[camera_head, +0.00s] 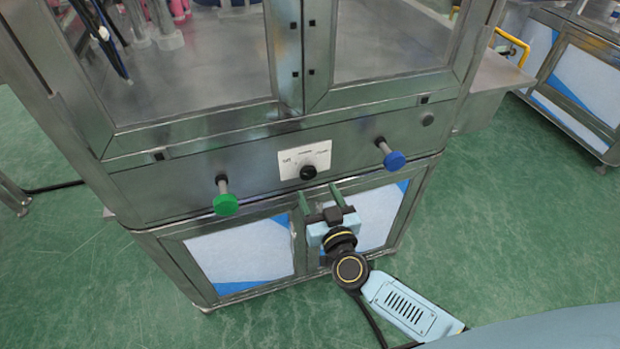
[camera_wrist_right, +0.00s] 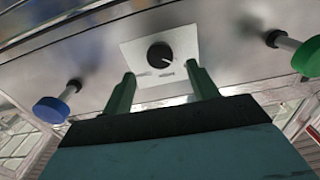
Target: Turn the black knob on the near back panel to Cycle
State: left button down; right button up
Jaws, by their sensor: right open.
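The black knob (camera_head: 308,172) sits on a white label plate (camera_head: 291,161) on the metal panel, between a green button and a blue button. In the right wrist view the knob (camera_wrist_right: 160,55) shows a small pale pointer mark toward the lower right; the label text is too small to read. My right gripper (camera_head: 320,191) is open, with its two green fingers pointing at the panel just below the knob in the head view. In the right wrist view its fingertips (camera_wrist_right: 160,73) are spread either side of the plate, apart from the knob. My left gripper is out of view.
The green button (camera_head: 226,204) and the blue button (camera_head: 394,160) stick out on stems on either side of the knob. Glazed doors (camera_head: 385,45) are above the panel, and white-and-blue lower panels (camera_head: 240,256) are below. Green floor lies in front.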

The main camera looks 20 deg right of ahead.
aim_at(309, 175)
jog(key=w+b, duration=0.1)
jog(key=w, duration=0.3)
jog(key=shift+w+a+f, duration=0.1)
jog(key=shift+w, duration=1)
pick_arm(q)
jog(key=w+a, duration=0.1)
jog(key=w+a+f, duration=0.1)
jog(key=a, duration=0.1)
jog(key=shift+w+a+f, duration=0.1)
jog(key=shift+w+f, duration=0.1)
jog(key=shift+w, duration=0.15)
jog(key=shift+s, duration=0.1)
pick_arm(e)
jog(key=shift+c, duration=0.3)
jog(key=c, duration=0.7)
jog(key=shift+c, duration=1.2)
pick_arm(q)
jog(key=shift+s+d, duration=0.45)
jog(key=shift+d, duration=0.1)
